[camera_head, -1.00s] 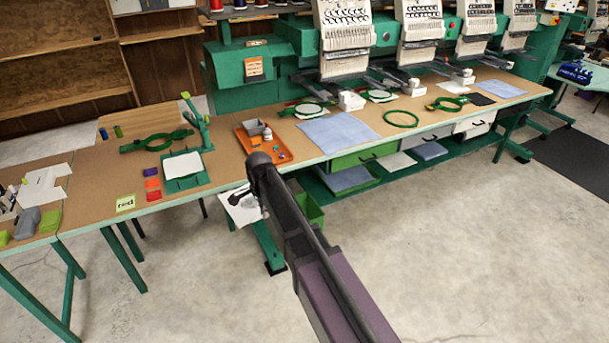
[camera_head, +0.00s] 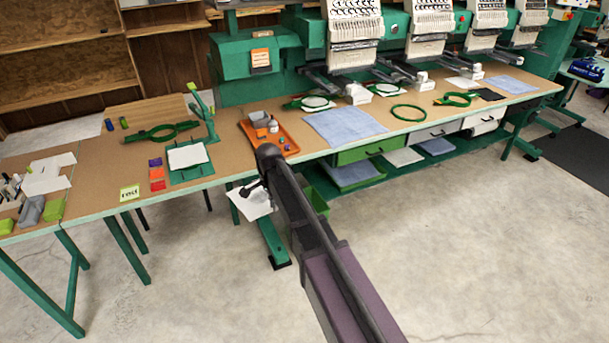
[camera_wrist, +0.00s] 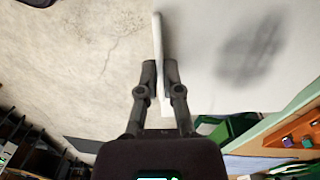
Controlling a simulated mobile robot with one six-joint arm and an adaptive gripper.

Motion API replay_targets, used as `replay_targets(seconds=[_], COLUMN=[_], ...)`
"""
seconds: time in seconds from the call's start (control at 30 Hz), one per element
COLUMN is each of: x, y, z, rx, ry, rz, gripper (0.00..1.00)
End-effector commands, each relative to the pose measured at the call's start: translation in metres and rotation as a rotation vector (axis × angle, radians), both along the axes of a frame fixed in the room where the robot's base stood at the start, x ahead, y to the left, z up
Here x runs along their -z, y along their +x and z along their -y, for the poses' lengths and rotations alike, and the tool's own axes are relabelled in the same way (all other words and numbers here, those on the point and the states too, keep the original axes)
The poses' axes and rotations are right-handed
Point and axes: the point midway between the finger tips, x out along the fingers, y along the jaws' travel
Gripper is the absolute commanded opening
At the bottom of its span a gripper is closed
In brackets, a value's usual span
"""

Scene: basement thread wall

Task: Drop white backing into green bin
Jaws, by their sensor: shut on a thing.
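My gripper (camera_head: 247,188) hangs in front of the bench's front edge, below the orange tray. It is shut on the white backing (camera_head: 254,204), a thin white sheet hanging below the bench top. In the wrist view, the fingers (camera_wrist: 160,78) pinch the backing (camera_wrist: 220,45) near one edge, and it spreads to the right with a dark shadow on it. The green bin (camera_head: 317,201) stands under the bench just right of my arm, which partly hides it. The backing is apart from the bin, to its left. Green parts near the bin show beyond the sheet in the wrist view.
The bench (camera_head: 108,172) runs across the scene. It bears an orange tray (camera_head: 288,143), a green hooping stand (camera_head: 190,172) with a white sheet, coloured blocks and embroidery hoops. Green bench legs (camera_head: 272,240) stand near the backing. Open concrete floor (camera_head: 470,250) lies in front.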

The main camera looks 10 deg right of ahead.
Motion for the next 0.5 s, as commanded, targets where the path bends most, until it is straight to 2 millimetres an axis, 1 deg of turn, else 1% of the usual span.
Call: replay_targets(seconds=[0.03,0.5], x=[0.015,0.089], y=[0.004,0.023], z=[0.004,0.044], rx=[-0.018,-0.284], ry=[-0.008,-0.137], rz=[-0.014,-0.176], gripper=[0.0,0.0])
